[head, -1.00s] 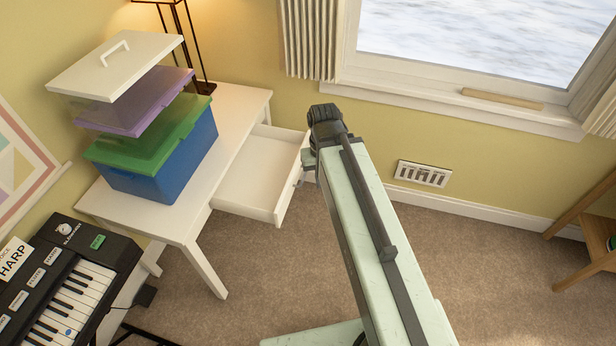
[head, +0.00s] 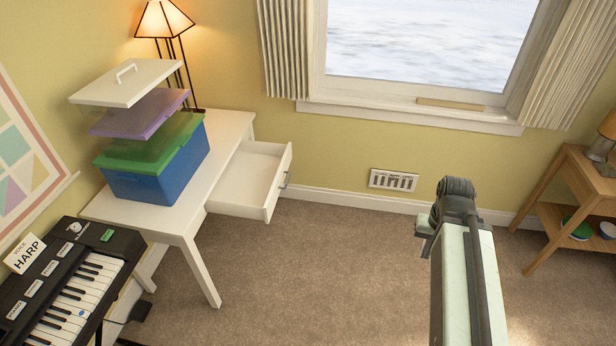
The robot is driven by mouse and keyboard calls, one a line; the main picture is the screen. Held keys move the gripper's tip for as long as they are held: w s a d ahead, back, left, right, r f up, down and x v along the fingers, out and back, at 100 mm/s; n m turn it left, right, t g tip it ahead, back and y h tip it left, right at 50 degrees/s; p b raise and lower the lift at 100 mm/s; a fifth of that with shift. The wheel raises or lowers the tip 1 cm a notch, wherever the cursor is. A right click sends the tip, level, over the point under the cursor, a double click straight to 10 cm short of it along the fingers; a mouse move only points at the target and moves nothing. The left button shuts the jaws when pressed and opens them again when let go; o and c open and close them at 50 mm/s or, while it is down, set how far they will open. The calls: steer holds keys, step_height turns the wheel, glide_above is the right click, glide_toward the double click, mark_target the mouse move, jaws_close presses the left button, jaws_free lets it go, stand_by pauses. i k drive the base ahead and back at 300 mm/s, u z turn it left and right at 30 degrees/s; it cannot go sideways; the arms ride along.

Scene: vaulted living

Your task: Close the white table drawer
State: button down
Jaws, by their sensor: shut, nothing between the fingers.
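The white table (head: 228,126) stands against the left wall. Its white drawer (head: 277,182) is pulled well out toward the right, and its inside looks empty. A small metal handle (head: 284,180) is on the drawer's front. My pale green arm with a dark joint at its top rises at the lower right, well to the right of the drawer and apart from it. My gripper's fingers do not show; the arm seems to hide them.
A keyboard (head: 75,290) is at lower left. A wooden shelf (head: 570,185) stands at right. Carpet between drawer and arm is clear.

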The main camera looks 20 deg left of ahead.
mark_target(249, 186)
steer(key=u, duration=0.65)
steer(key=i, duration=0.95)
steer(key=u, duration=1.05)
steer(key=i, duration=0.95)
steer(key=u, duration=0.3)
steer(key=k, duration=0.75)
steer(key=u, duration=0.25)
steer(key=i, duration=0.75)
steer(key=z, duration=0.1)
